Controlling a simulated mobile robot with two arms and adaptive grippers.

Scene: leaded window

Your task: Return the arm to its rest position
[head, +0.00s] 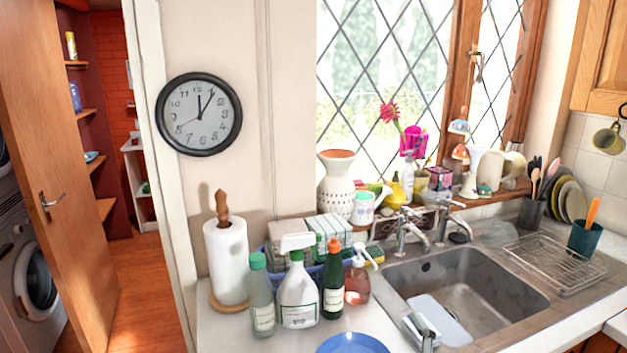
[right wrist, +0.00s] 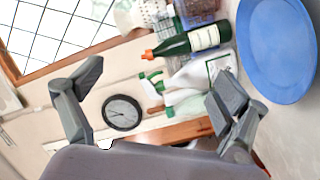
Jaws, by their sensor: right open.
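My right gripper (right wrist: 156,84) is open in the right wrist view, with its two grey fingers spread wide and nothing between them. Past the fingers, that tilted view shows the wall clock, the bottles and the blue plate (right wrist: 277,48), all apart from the fingers as far as I can see. In the head view a small grey piece stands at the bottom edge by the sink's front left; I cannot tell whether it is part of my gripper. My left gripper shows in neither view.
Several bottles, among them a dark green one (head: 333,280), stand on the counter beside a paper towel roll (head: 226,262). The blue plate (head: 353,344) lies in front of them. The sink (head: 468,285), taps and wire rack (head: 556,264) are at the right.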

